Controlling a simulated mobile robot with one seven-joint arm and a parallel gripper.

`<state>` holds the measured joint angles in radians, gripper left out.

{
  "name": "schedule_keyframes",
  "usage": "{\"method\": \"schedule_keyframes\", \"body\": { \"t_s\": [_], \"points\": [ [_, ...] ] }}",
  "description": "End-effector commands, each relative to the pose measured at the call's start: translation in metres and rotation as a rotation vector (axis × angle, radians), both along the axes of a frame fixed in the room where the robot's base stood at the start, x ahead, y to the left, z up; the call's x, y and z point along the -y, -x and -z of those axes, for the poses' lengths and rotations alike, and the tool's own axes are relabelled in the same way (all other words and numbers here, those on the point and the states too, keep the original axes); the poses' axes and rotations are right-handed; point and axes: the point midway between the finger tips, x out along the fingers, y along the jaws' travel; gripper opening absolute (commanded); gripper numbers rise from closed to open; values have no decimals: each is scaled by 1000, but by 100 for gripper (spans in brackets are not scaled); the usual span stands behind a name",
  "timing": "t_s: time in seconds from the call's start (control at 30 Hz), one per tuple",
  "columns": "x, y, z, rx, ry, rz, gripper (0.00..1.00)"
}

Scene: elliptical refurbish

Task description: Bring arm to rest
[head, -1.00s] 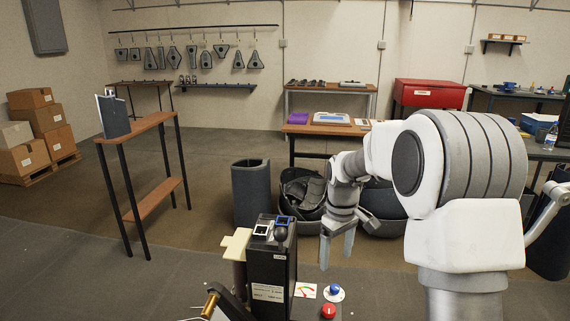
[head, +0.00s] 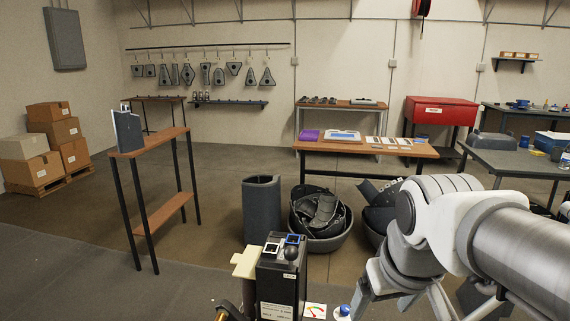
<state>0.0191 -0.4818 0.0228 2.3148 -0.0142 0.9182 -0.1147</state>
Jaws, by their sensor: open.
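My gripper (head: 400,300) is at the lower right of the head view, close to the camera and below my folded white and grey arm. Its grey fingers are spread and point down, and I see nothing between them. The lower ends are cut off or hard to make out at the bottom edge. The gripper is to the right of the black control box (head: 280,275) and apart from it.
The black box carries small screens and a dark knob, with a blue button (head: 343,311) beside it. Dark bins (head: 320,243) with grey parts stand behind. A narrow wooden shelf stand (head: 150,143) is at left. Open floor (head: 215,235) lies between them.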

Motion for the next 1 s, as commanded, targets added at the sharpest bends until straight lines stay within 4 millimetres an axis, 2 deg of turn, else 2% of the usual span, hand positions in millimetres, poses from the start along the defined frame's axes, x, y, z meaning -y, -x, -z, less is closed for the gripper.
{"method": "schedule_keyframes", "body": {
  "t_s": [0.1,0.33,0.4,0.7,0.83,1.0],
  "points": [
    [0,26,1,45,-26,42,81],
    [-2,63,7,110,-77,112,81],
    [-1,61,-18,104,-75,110,81],
    [-1,60,-84,102,-74,108,81],
    [-1,60,-105,102,-74,108,81],
    [-1,60,-117,102,-73,107,81]
  ]
}}
